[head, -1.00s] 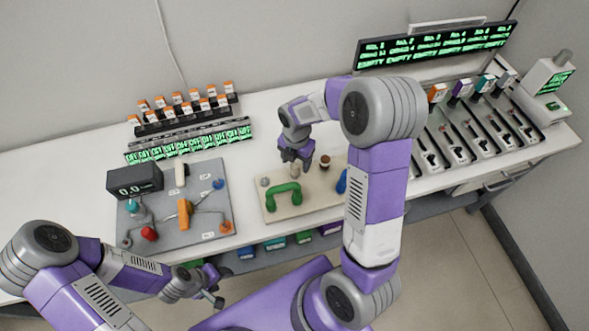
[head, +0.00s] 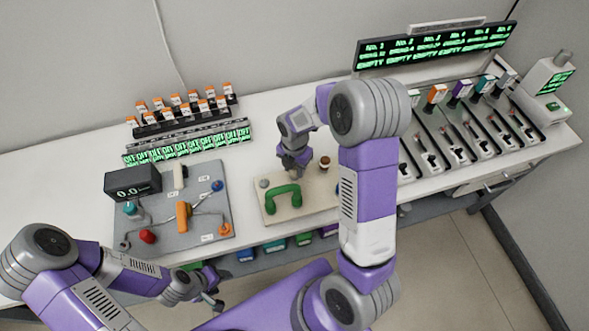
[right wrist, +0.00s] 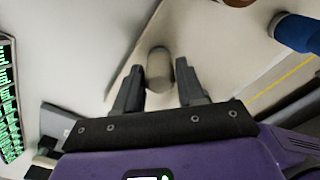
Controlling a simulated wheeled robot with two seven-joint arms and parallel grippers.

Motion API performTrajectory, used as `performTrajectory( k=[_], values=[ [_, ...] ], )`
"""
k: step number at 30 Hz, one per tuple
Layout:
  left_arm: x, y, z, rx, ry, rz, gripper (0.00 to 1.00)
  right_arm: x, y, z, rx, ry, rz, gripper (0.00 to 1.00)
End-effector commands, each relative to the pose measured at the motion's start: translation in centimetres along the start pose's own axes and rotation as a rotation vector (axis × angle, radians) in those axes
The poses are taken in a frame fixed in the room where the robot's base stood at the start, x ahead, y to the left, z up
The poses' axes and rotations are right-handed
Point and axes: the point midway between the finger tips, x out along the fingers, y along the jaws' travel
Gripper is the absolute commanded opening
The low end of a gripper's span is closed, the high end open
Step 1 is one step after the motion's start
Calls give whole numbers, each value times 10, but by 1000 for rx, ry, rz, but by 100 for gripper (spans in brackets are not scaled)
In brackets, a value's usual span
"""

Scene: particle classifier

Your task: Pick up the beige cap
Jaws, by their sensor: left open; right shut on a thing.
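The beige cap (right wrist: 159,69) is a small upright-looking cylinder between the two dark fingers of my right gripper (right wrist: 159,78) in the right wrist view. In the head view my right gripper (head: 293,172) is down at the beige tray (head: 312,207), shut on the cap, and its fingers hide most of the cap. My left gripper (head: 214,301) is open and empty, low in front of the bench, far from the cap.
A green handle-shaped piece (head: 283,192) lies just in front of my right gripper. A brown round piece (head: 325,162) stands close to its right. A blue piece (right wrist: 298,32) lies on the tray. A grey board with instruments (head: 172,235) is to the left.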

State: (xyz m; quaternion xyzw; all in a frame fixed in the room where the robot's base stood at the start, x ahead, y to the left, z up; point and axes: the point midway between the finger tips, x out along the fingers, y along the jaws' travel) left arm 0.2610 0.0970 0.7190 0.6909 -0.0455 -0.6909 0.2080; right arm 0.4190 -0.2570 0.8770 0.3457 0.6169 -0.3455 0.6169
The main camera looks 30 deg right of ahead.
Motion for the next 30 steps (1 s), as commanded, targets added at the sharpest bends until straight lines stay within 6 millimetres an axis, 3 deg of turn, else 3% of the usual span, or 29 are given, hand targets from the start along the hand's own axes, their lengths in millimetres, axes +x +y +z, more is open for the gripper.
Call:
performTrajectory(
  k=[5,18,30],
  values=[
    [-2,1,0,0,0,0,57,-9,0,0,0,-1,2,10],
    [-19,7,1,0,0,0,57,-90,0,1,1,-2,3,10],
    [-20,7,1,0,0,0,57,-100,0,0,0,0,-1,10]
  ],
)
